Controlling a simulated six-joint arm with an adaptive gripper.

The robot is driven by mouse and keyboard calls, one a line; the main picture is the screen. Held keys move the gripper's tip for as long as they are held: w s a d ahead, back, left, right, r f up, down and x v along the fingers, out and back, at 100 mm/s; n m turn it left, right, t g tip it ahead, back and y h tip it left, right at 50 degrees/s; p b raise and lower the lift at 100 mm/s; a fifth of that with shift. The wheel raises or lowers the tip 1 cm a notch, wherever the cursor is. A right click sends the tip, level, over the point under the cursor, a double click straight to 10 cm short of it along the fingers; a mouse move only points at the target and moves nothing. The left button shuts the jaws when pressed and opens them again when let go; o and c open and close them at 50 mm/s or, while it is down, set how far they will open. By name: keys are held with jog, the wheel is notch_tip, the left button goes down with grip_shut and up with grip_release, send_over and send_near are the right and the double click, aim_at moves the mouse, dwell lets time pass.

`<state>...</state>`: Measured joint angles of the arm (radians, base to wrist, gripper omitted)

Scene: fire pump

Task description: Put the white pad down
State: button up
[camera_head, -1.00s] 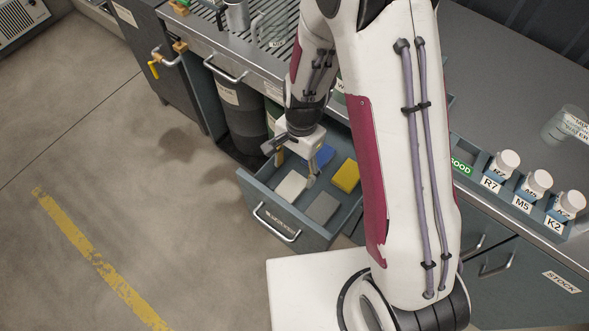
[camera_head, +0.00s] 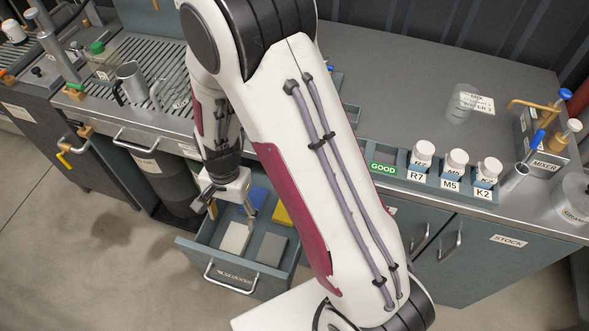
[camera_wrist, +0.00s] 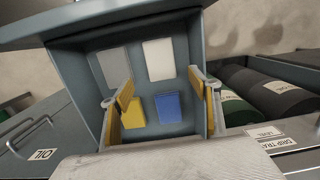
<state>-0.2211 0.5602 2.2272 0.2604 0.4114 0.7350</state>
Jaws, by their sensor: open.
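The white pad (camera_head: 235,237) lies flat in the open drawer, at its front left in the head view. In the wrist view the white pad (camera_wrist: 158,60) is at the upper right of the drawer floor. My gripper (camera_head: 228,209) is open and empty above the drawer, apart from the pad. In the wrist view the two yellow-padded fingers (camera_wrist: 160,85) are spread wide, with the white pad seen beyond and between their tips.
A grey pad (camera_head: 271,249), a blue pad (camera_head: 257,196) and a yellow pad (camera_head: 281,214) share the drawer (camera_head: 205,257). Its walls surround them closely. Labelled white-capped bottles (camera_head: 455,165) stand in a rack on the counter (camera_head: 390,85). A dark drum (camera_head: 180,185) stands left of the drawer.

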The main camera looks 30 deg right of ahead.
notch_tip(320, 180, up, 12)
jog(key=d+f+n+t, duration=0.1)
jog(key=d+n+t, duration=0.1)
jog(key=s+d+r+n+t, duration=0.2)
jog(key=s+d+r+n, duration=0.1)
jog(key=s+r, duration=0.4)
jog(key=s+d+r+n+t+h, duration=0.1)
jog(key=s+d+r, duration=0.5)
jog(key=r, duration=0.7)
jog(key=shift+s+n+t, duration=0.7)
jog(key=shift+n, duration=0.6)
jog(key=shift+c, duration=1.1)
jog(key=shift+f, duration=0.1)
